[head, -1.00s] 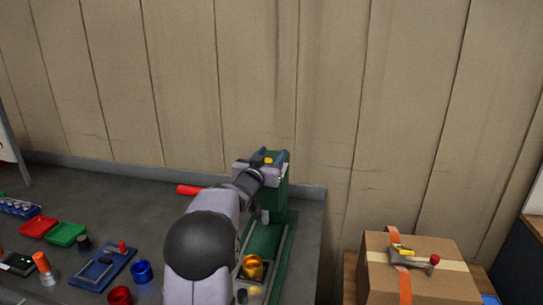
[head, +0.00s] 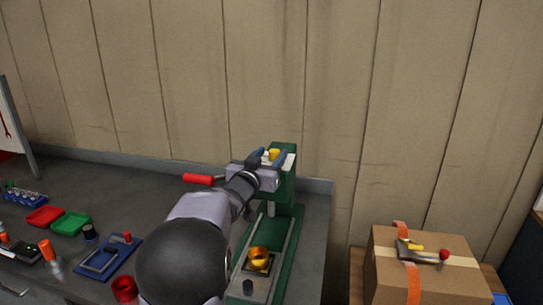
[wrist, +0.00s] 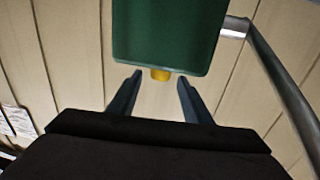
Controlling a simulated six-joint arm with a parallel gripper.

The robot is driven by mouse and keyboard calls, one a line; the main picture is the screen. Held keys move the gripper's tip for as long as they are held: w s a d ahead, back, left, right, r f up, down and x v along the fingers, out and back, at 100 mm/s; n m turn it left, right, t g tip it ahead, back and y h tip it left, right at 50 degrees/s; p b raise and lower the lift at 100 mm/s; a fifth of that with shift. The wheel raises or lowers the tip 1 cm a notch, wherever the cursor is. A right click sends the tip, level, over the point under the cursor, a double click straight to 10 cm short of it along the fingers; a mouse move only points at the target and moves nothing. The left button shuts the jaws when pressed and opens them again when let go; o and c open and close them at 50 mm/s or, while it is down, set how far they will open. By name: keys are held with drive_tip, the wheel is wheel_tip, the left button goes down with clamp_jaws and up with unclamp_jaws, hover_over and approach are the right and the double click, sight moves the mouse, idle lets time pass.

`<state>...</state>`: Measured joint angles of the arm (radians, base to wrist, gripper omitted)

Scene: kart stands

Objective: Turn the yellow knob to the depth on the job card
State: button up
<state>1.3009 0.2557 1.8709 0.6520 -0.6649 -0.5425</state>
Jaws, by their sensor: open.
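The yellow knob (head: 274,153) is at the top of the green press (head: 285,185). In the wrist view, the knob (wrist: 160,74) sticks out past the edge of the green press head (wrist: 165,35). My gripper (wrist: 160,79) is open, with one dark blue finger on each side of the knob and clear gaps between. The fingers do not appear to touch it. I cannot make out a depth scale or a job card's writing. A white sheet (wrist: 18,120) on the wall is too small to read.
A red-gripped lever (head: 198,178) sticks out left of the press. A gold cup (head: 259,256) sits on the press base. Red (head: 45,216) and green trays (head: 71,223) and a blue plate (head: 106,259) lie left on the bench. A cardboard box (head: 445,270) stands right.

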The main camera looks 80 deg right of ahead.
drive_tip(key=r+p, duration=0.1)
drive_tip(key=s+d+r+n+t+h+p, duration=0.1)
drive_tip(key=r, duration=0.1)
drive_tip(key=s+d+r+n+p, duration=0.1)
drive_tip(key=r, duration=0.1)
drive_tip(key=shift+s+d+r+t+h+p, duration=0.1)
drive_tip(key=shift+s+t+h+p, duration=0.05)
drive_tip(key=shift+t+h+p, duration=0.25)
drive_tip(key=shift+s+d+r+n+t+p, duration=0.1)
drive_tip(key=shift+d+r+n+t+p, duration=0.15)
drive_tip(key=shift+n+t+p, duration=0.85)
drive_tip(key=shift+n+t, duration=0.1)
drive_tip(key=shift+t, duration=0.4)
drive_tip(key=shift+f+n+t+p, duration=0.1)
drive_tip(key=shift+n+t+p, duration=0.45)
drive_tip(key=shift+t, duration=0.25)
drive_tip(key=f+t+y, duration=0.1)
drive_tip(key=a+f+n+t+y+p, duration=0.1)
drive_tip(key=f, duration=0.1)
drive_tip(key=f+t+y, duration=0.1)
drive_tip(key=shift+w+a+f+n+t+p, duration=0.2)
drive_tip(key=shift+a+f+n+t+p, duration=0.1)
drive_tip(key=shift+f+p, duration=0.1)
drive_tip(key=shift+a+f+y, duration=0.25)
drive_tip(key=shift+f+y, duration=0.25)
drive_tip(key=shift+f, duration=0.15)
drive_tip(key=shift+t, duration=0.3)
drive_tip(key=shift+w+d, duration=0.1)
